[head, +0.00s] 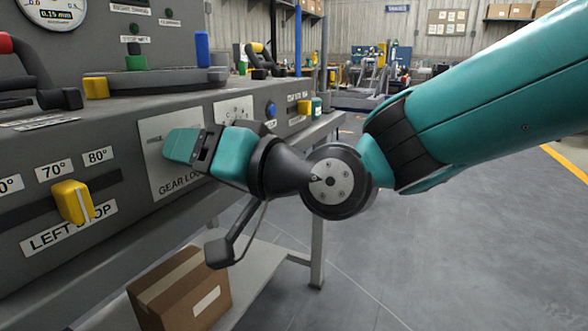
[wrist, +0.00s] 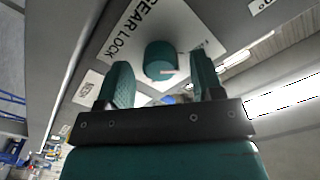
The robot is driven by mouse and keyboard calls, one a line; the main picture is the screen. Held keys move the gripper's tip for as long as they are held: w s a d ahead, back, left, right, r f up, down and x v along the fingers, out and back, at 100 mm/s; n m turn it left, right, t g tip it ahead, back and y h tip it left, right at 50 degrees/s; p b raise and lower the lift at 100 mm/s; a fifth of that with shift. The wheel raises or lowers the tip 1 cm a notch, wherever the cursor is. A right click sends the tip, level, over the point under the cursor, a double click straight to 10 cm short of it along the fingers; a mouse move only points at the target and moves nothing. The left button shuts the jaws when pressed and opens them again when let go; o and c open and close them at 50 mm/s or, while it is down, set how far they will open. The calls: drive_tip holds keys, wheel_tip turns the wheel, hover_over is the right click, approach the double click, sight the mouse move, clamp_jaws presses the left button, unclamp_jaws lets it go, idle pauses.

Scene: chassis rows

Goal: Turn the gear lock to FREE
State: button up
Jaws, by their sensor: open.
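The gear lock is a round teal knob (wrist: 160,58) on a white plate lettered GEAR LOCK (wrist: 140,28), seen in the wrist view. A small pale or reddish mark shows near the knob's lower edge; the small lettering beside the knob is too small to read. In the head view the plate (head: 155,128) is on the grey front panel, and my gripper hides the knob. My gripper (head: 182,145) is open in front of the plate. In the wrist view its teal fingers stand either side of the knob, with visible gaps. I cannot tell how far the tips are from the panel.
Left of the plate is a yellow LEFT STOP slider (head: 73,202). Right of it are another white label plate (head: 232,110) and a blue knob (head: 271,109). A cardboard box (head: 180,290) sits on the shelf below. The floor at right is open.

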drive_tip(key=b+v, duration=0.1)
drive_tip(key=v, duration=1.5)
drive_tip(key=shift+s+d, duration=0.15)
drive_tip(key=shift+d, duration=0.2)
drive_tip(key=shift+f, duration=0.1)
drive_tip(key=s+d+f+n+g+h, duration=0.1)
drive_tip(key=s+d+f+g+h, duration=0.6)
drive_tip(key=d+f+h, duration=0.6)
wheel_tip(320, 180, up, 37)
drive_tip(key=s+p, duration=0.1)
drive_tip(key=p, duration=3.6)
drive_tip(key=shift+s+f+y, duration=0.2)
drive_tip(key=shift+f+y, duration=0.05)
drive_tip(key=shift+y, duration=0.05)
